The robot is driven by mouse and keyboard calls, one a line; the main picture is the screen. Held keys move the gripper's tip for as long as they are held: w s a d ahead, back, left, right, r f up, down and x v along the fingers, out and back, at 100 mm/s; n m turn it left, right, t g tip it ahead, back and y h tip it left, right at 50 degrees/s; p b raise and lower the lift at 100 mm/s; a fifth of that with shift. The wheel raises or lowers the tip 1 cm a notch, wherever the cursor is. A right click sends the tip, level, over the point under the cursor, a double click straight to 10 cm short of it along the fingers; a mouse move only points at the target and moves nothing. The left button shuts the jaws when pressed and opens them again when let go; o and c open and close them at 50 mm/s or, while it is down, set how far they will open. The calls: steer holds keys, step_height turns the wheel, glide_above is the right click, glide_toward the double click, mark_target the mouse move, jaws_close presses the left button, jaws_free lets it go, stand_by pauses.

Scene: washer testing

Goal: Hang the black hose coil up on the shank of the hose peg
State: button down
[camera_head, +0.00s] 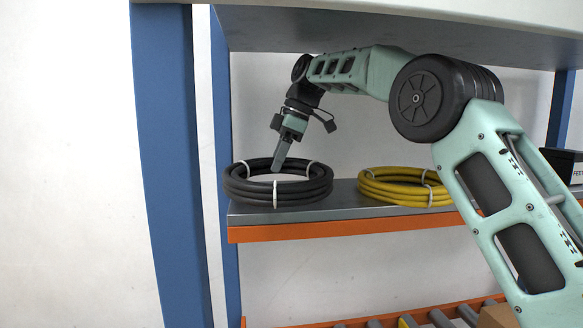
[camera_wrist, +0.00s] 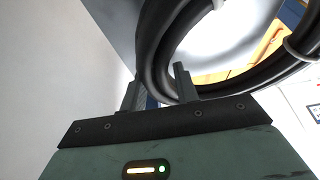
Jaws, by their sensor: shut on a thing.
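The black hose coil (camera_head: 312,188), bound with white ties, is level at the left end of the grey shelf (camera_head: 340,213) in the head view. I cannot tell whether it rests on the shelf or hangs just above it. My gripper (camera_head: 279,166) points down at the coil, its fingertips partly hidden by the rings. In the wrist view, my gripper (camera_wrist: 158,92) has its two fingers on either side of the coil's hose strands (camera_wrist: 152,55) and is shut on them. The hose peg is not visible in either view.
A yellow hose coil (camera_head: 385,191) lies on the shelf to the right. A blue post (camera_head: 170,160) stands left of the shelf, and a grey upper panel (camera_head: 300,30) is above my arm. A roller conveyor (camera_head: 440,318) is below. A dark box stands far right.

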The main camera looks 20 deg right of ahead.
mark_target(292, 171)
steer(key=shift+w+d+r, duration=0.1)
steer(key=shift+w+d, duration=0.05)
steer(key=shift+d, duration=0.4)
steer(key=d, duration=0.1)
steer(key=d+p, duration=0.1)
steer(key=shift+w+d, duration=0.3)
step_height(292, 171, down, 2)
steer(key=shift+a+f, duration=0.1)
steer(key=shift+f, duration=0.55)
steer(key=c, duration=1.1)
jaws_free()
steer(key=shift+o, duration=0.2)
steer(key=shift+f, duration=0.15)
steer(key=shift+f+b, duration=0.25)
steer(key=shift+b, duration=0.05)
steer(key=v, duration=0.5)
steer(key=shift+r+p, duration=0.3)
steer(key=d, duration=0.4)
steer(key=s+d+b, duration=0.1)
steer(key=d, duration=0.3)
steer(key=s+d+b, duration=0.1)
steer(key=d, duration=0.2)
steer(key=shift+s+d+f, duration=0.1)
steer(key=shift+s+d, duration=0.15)
steer(key=shift+d, duration=0.15)
